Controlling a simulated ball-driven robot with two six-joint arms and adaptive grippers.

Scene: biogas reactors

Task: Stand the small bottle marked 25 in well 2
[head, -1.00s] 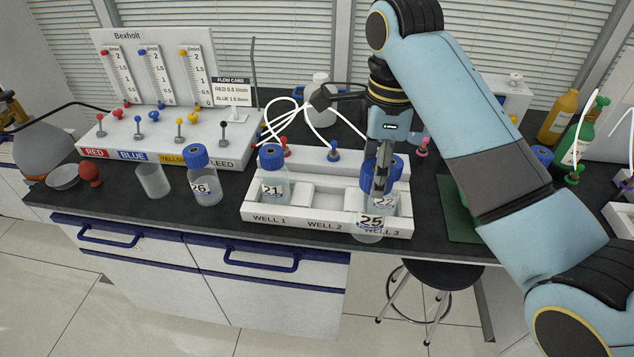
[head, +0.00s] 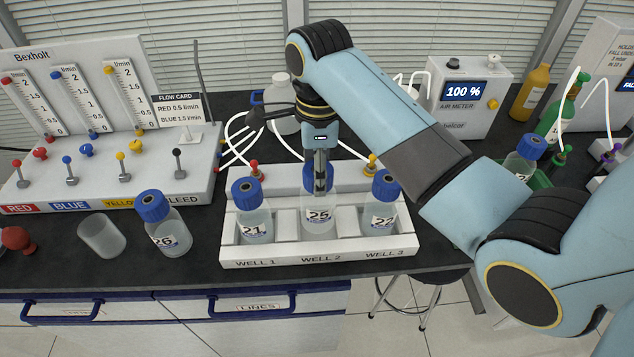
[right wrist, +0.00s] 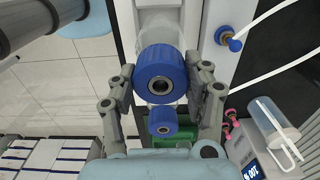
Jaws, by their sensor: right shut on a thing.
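The small bottle marked 25 (head: 318,217) is upright over the middle of the white rack, at WELL 2 (head: 321,259). It sits slightly higher than its neighbours, and I cannot tell whether its base touches the well floor. My right gripper (head: 319,172) is shut on it from above, at the blue cap. In the right wrist view the cap (right wrist: 160,76) lies between the fingers of my right gripper (right wrist: 162,92). Bottle 21 (head: 254,224) stands in well 1 and bottle 22 (head: 380,216) in well 3. My left gripper is out of view.
Bottle 26 (head: 168,234) and an empty clear beaker (head: 101,236) stand left of the rack. The flow panel (head: 105,165) is at back left. Behind the rack are white tubes and an air meter (head: 462,97). Another blue-capped bottle (head: 524,158) stands at right, by a green tray.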

